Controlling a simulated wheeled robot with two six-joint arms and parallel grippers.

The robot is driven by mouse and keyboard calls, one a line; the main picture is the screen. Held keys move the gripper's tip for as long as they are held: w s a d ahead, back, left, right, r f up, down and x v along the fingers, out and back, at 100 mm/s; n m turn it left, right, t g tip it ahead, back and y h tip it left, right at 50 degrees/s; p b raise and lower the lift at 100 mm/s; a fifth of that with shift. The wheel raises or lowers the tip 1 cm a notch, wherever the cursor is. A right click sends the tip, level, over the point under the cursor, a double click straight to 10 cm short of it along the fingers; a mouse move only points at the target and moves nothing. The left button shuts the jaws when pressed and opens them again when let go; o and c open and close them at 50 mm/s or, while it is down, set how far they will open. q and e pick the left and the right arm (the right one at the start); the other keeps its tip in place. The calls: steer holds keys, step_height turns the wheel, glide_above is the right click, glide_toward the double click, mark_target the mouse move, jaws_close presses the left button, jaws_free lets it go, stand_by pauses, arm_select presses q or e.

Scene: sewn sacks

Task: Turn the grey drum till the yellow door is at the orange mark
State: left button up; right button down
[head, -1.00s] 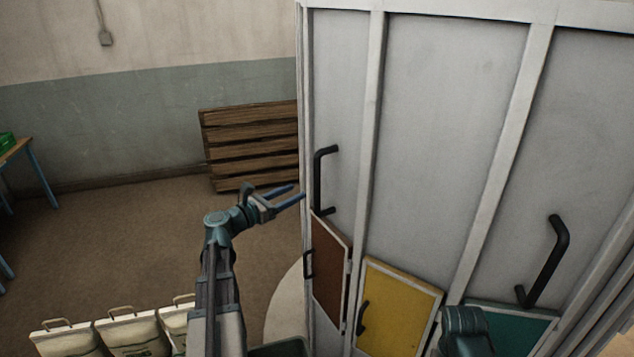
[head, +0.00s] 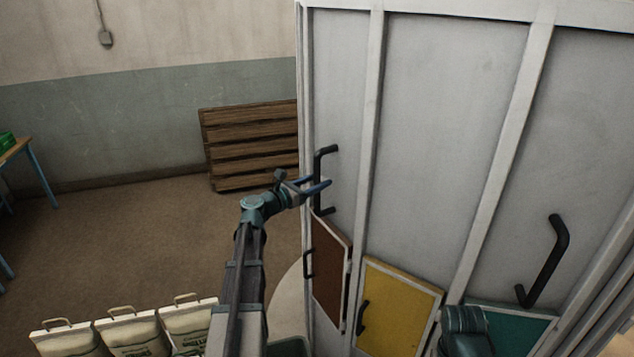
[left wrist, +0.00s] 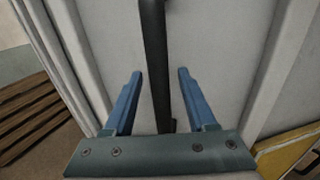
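The grey drum (head: 440,120) fills the right of the head view, with tall panels and black bar handles. The yellow door (head: 396,305) is low on it, between a brown door (head: 330,270) on the left and a green door (head: 515,328) on the right. My left gripper (head: 322,186) is at the drum's left black handle (head: 318,165). In the left wrist view its blue fingers (left wrist: 160,85) are open, one on each side of the handle bar (left wrist: 155,50), with gaps on both sides. I do not see the orange mark. My right gripper is not in view.
Several white sacks with handles (head: 130,335) stand at the bottom left. A wooden slatted pallet (head: 250,145) leans on the back wall. A table with blue legs (head: 35,170) is at the far left. The floor between is clear.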

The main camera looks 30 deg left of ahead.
arm_select(q)
jaws_close()
stand_by(0.8)
stand_by(0.4)
